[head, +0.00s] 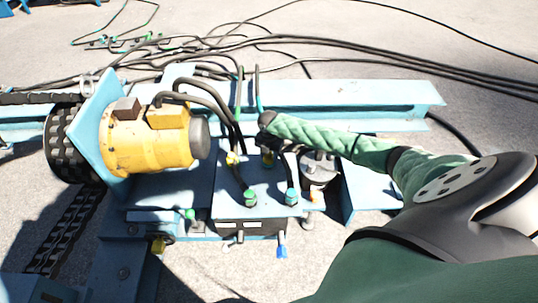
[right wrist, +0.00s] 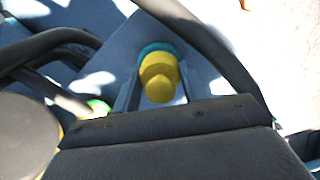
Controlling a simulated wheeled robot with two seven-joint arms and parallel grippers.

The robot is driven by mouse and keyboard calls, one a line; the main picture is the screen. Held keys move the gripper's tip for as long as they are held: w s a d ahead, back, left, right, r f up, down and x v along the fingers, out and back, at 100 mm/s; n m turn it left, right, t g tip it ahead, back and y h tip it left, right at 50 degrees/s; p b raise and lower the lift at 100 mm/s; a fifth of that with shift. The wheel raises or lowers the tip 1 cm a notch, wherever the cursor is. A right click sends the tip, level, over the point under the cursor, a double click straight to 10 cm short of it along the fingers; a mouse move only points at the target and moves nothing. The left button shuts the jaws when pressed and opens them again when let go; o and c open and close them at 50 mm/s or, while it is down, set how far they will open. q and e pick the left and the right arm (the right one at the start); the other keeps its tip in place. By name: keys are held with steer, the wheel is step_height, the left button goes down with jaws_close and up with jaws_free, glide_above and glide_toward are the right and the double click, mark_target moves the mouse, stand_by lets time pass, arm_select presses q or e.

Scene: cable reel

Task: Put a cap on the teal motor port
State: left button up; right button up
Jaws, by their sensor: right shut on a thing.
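My right gripper (head: 268,150) reaches in from the right and points down over the blue manifold block. In the right wrist view its fingers (right wrist: 157,88) are shut on a yellow cap (right wrist: 159,78). A teal ring (right wrist: 158,48), the motor port, lies right at the cap's far end on the blue surface (right wrist: 195,75). The cap seems lined up with it; I cannot tell how far it is seated. My left gripper is not in view.
A yellow motor (head: 150,140) stands left of the block. Teal fittings (head: 250,197) with black hoses sit at the block's front. A hose (right wrist: 205,40) passes close by the cap in the right wrist view. A blue beam (head: 340,95) and several cables lie behind.

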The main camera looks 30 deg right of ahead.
steer(key=o, duration=1.2)
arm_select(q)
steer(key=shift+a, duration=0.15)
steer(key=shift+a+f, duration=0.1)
arm_select(e)
steer(key=shift+r, duration=0.35)
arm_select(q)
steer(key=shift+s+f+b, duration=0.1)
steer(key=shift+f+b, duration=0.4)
arm_select(e)
steer(key=shift+r, duration=3.55)
